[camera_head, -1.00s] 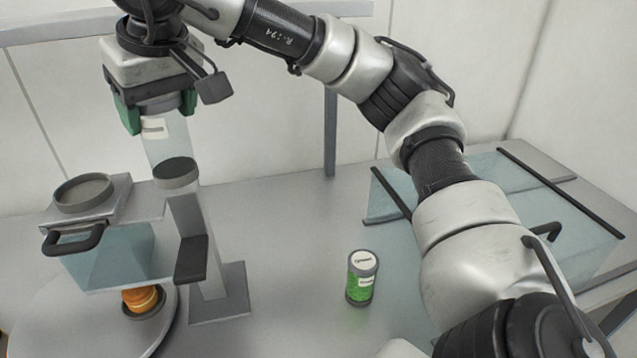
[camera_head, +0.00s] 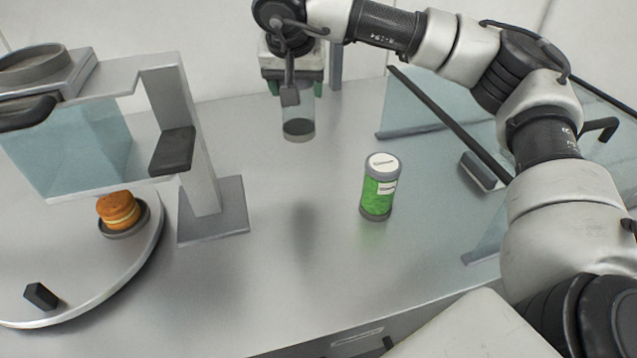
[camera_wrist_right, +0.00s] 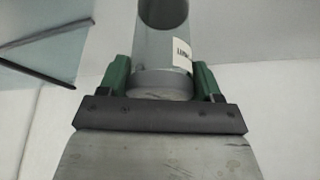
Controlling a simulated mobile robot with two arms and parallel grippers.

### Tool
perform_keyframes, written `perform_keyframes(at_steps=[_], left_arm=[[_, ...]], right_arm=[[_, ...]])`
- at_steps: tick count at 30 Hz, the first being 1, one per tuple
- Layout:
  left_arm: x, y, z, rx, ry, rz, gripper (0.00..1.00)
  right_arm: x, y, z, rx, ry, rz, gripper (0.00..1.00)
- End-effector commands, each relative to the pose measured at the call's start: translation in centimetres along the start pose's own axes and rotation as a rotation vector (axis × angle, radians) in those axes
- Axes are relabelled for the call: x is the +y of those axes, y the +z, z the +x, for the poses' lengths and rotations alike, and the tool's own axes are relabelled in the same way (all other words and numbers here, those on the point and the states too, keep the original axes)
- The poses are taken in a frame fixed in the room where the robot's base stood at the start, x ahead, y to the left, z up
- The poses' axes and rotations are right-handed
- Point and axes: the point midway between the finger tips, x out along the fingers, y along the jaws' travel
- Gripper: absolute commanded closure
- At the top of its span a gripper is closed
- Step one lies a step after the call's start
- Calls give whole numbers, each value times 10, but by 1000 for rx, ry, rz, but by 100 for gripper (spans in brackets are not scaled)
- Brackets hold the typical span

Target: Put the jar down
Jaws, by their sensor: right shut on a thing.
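The jar (camera_head: 299,124) is a clear cylinder with a grey base, and it looks empty. My right gripper (camera_head: 292,88) is shut on it near its top and holds it upright above the grey table (camera_head: 330,270). A shadow lies on the table below it. In the right wrist view the jar (camera_wrist_right: 162,50) sits between the green fingers of my right gripper (camera_wrist_right: 163,80), with a white label on its side. My left gripper is not in view.
A grey stand with a clear hopper (camera_head: 75,150) is at left, over a round tray (camera_head: 90,285) with a burger-like stack (camera_head: 118,210). Glass panels (camera_head: 430,110) stand at right. The front middle table is clear.

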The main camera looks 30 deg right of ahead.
Motion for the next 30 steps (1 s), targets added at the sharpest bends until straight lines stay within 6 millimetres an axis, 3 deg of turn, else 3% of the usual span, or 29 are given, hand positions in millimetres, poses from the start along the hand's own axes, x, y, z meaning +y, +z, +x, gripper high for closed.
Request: perform_keyframes(at_steps=[10, 21, 30], left_arm=[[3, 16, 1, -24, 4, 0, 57], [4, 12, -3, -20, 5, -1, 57], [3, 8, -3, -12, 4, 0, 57]], right_arm=[[3, 15, 42, 2, 13, 22, 66], [3, 38, 92, 2, 12, 21, 66], [3, 41, 99, 4, 9, 23, 66]])
